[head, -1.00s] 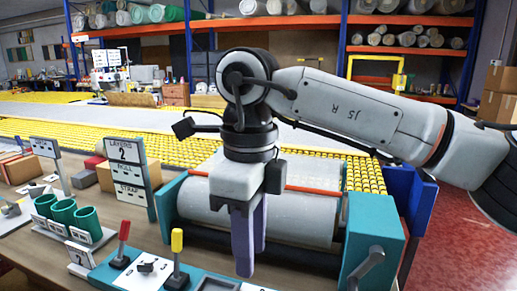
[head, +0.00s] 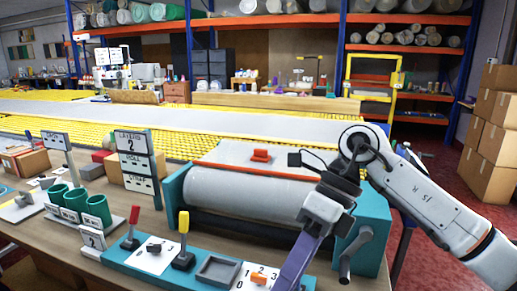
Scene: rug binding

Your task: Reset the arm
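My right arm comes in from the right edge, bent at its elbow. My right gripper (head: 294,264), with purple fingers, points down and left over the right part of the teal control panel (head: 130,262). The fingers overlap in this view, so the gap between them is hidden. I see nothing held between them. The gripper is in front of the grey roller machine (head: 250,192) with teal end blocks. I cannot tell whether it touches the panel. My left gripper is not in view.
A red lever (head: 132,226) and a yellow lever (head: 184,236) stand up from the panel. A crank handle (head: 352,252) is close to my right wrist. Green cups (head: 76,201) and a sign (head: 137,160) stand at left. Cardboard boxes (head: 490,140) are stacked at far right.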

